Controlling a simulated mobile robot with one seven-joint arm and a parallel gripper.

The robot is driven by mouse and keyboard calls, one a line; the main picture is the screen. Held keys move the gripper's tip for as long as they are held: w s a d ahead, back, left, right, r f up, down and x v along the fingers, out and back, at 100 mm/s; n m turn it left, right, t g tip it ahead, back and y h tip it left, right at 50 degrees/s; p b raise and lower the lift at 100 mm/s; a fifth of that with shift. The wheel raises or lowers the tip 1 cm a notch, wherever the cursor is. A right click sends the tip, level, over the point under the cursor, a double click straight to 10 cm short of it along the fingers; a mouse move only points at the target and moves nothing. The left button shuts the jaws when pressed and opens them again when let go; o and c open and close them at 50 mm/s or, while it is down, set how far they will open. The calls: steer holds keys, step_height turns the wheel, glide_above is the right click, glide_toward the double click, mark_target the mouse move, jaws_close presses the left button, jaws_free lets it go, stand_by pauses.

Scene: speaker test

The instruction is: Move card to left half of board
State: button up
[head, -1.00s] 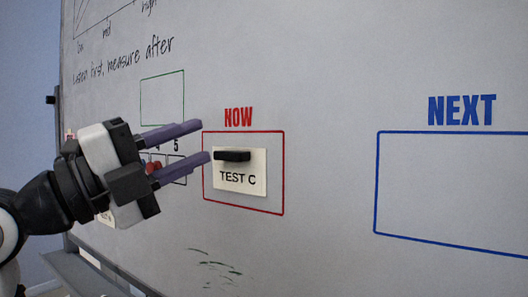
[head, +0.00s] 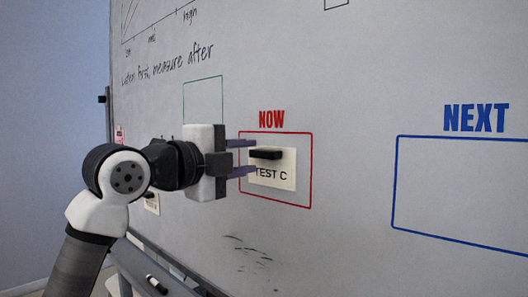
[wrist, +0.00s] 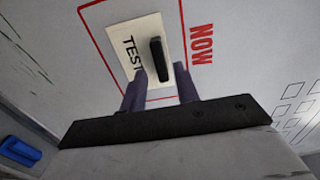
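The white card (head: 285,176) marked "TEST C" is on the whiteboard (head: 350,90) inside the red NOW frame (head: 311,170). A black bar-shaped handle (head: 265,154) sticks out from the card. My gripper (head: 246,157) is close to the card's left side, with its purple fingers apart and pointing at the board. In the wrist view the card (wrist: 145,35) and its handle (wrist: 160,60) show ahead, and the open fingers (wrist: 162,85) stand on either side of the handle's near end. I cannot tell whether they touch the card.
The empty blue NEXT frame (head: 398,180) is on the right of the board. A tray (head: 165,262) with a dark marker or eraser (head: 156,284) runs along the board's lower edge. A blue object (wrist: 20,150) shows low in the wrist view.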

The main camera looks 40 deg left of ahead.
mark_target(260, 154)
steer(key=shift+w+d, duration=0.15)
steer(key=shift+w, duration=1.45)
jaws_close()
